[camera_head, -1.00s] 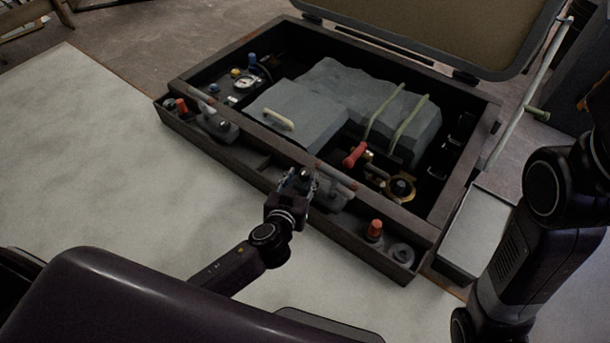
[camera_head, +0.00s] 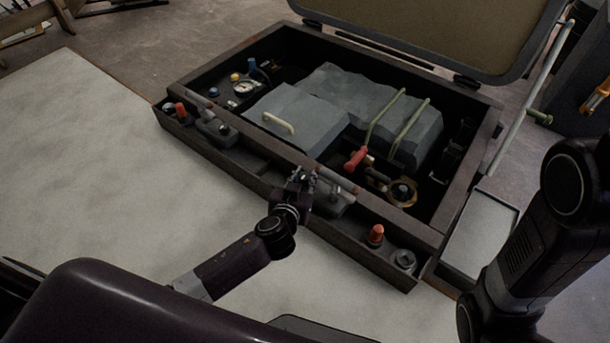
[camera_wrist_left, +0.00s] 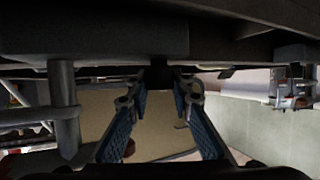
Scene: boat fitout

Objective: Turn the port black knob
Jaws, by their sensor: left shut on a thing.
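My left gripper (camera_head: 302,176) is at the near side of the dark box (camera_head: 215,155), beside the middle lever. In the left wrist view its two blue-padded fingers (camera_wrist_left: 160,98) reach up to a small black part (camera_wrist_left: 160,74), which looks like the black knob, under a dark overhang. The gripper is shut on this part. In the head view the fingers hide it, so its turn angle cannot be told. My right arm shows at the right, but its gripper is out of view.
Orange knobs (camera_head: 376,234) and a grey round knob (camera_head: 404,259) stand on the near ledge. Grey engine covers (camera_head: 300,115) and a red handle (camera_head: 356,158) are inside the box. The pale floor in front is clear.

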